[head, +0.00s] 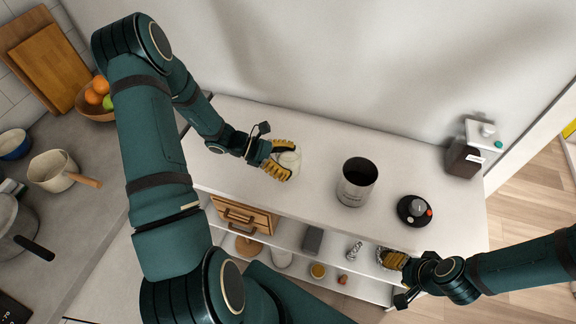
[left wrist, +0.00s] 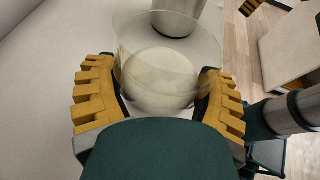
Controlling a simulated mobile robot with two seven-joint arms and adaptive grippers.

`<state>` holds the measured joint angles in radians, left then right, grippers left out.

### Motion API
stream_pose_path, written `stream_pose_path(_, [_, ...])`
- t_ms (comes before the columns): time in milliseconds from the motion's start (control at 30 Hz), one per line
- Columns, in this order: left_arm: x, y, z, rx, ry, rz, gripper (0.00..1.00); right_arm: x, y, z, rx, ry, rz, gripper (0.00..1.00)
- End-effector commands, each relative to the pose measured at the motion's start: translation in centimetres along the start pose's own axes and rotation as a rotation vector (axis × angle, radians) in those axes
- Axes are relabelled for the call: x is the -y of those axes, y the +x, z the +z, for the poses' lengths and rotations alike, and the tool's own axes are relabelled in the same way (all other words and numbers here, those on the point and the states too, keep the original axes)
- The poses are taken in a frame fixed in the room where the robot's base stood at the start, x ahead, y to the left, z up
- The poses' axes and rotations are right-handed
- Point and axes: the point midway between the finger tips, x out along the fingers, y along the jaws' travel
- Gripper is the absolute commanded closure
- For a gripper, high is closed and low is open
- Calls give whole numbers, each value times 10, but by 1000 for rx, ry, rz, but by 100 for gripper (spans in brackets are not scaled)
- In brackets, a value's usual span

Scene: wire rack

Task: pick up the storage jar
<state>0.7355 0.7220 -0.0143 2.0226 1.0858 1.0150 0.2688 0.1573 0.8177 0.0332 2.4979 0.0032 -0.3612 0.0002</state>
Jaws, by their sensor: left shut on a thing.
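The storage jar (head: 290,158) is a clear glass jar with pale contents, on or just above the left part of the white counter top. It fills the middle of the left wrist view (left wrist: 160,78), looking upright. My left gripper (head: 286,162) is shut on it, with one yellow finger on each side. I cannot tell whether the jar's base touches the counter. My right gripper (head: 394,260) is low at the right, in front of the shelves and away from the jar. Its finger opening is too small to tell.
A dark-mouthed metal canister (head: 357,182) stands right of the jar. A black round device (head: 415,210) and a coffee machine (head: 472,150) are farther right. Shelves below hold wooden drawers (head: 240,215) and small items. The wall is close behind. Free counter lies between jar and canister.

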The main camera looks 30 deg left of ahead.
Motion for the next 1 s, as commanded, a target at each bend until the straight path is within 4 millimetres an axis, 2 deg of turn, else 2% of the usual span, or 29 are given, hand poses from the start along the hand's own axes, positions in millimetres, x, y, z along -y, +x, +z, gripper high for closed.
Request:
stream_pose_path(200, [0,-8,21,0,3,-1,71,0,-1,0,0,0,0,53])
stream_pose_path(500, [0,-17,42,0,3,-1,71,0,-2,0,0,0,0,53])
stream_pose_path(1000, [0,-22,54,1,1,-1,71,1,-2,0,0,0,0,53])
